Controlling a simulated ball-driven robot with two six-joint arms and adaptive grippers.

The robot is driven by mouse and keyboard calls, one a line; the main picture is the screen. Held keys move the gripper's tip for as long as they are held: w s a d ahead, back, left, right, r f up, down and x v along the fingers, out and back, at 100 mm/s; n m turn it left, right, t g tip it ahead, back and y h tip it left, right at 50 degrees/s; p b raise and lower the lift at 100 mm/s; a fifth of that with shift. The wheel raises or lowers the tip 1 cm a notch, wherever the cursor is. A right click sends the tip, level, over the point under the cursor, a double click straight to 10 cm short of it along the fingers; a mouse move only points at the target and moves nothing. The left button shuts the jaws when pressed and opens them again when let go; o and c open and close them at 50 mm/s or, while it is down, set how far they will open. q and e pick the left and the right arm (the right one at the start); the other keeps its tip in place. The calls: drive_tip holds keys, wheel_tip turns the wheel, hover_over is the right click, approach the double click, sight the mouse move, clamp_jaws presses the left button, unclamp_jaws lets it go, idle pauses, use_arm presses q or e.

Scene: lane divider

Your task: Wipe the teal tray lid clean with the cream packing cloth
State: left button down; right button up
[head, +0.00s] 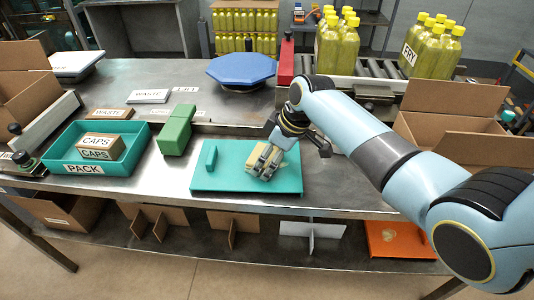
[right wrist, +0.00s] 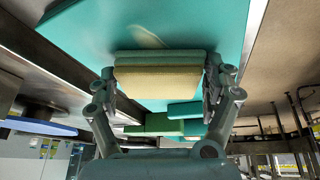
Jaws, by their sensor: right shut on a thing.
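The teal tray lid (head: 225,180) lies flat on the steel table, with a small raised handle (head: 210,156) near its left end. My right gripper (head: 265,165) is over the lid's right half, shut on the cream packing cloth (head: 256,161). In the right wrist view the cloth (right wrist: 157,80) is a folded cream pad with a greenish edge, held between both fingers, close to the lid (right wrist: 200,25); contact is unclear. A pale smear (right wrist: 150,37) shows on the lid beside the cloth. My left gripper is not in view.
A teal PACK tray (head: 127,160) holding CAPS boxes (head: 100,147) stands left. A green block (head: 177,130) is behind the lid's left end. A blue octagonal plate (head: 240,68) and red block (head: 286,62) are farther back. An open carton (head: 450,110) stands right.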

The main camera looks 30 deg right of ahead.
sight(290, 165)
drive_tip(key=shift+s+d+p, duration=0.3)
drive_tip(key=shift+s+d, duration=0.05)
drive_tip(key=shift+d, duration=0.3)
drive_tip(key=shift+s+d+p, duration=0.35)
drive_tip(key=shift+d, duration=0.25)
drive_tip(key=shift+s+d+p, duration=0.3)
drive_tip(key=shift+s+d, duration=0.05)
drive_tip(key=shift+d, duration=0.3)
drive_tip(key=shift+s+d+f, duration=0.1)
drive_tip(key=shift+s+d, duration=0.4)
drive_tip(key=shift+d, duration=0.3)
drive_tip(key=shift+s+d+p, duration=0.4)
drive_tip(key=shift+d+p, duration=0.05)
drive_tip(key=shift+d, duration=0.25)
drive_tip(key=shift+s+d+p, duration=0.35)
drive_tip(key=shift+d+p, duration=0.05)
drive_tip(key=shift+d, duration=0.3)
wheel_tip(290, 165, up, 6)
drive_tip(key=p, duration=0.5)
drive_tip(key=shift+w, duration=0.1)
drive_tip(key=shift+r, duration=0.25)
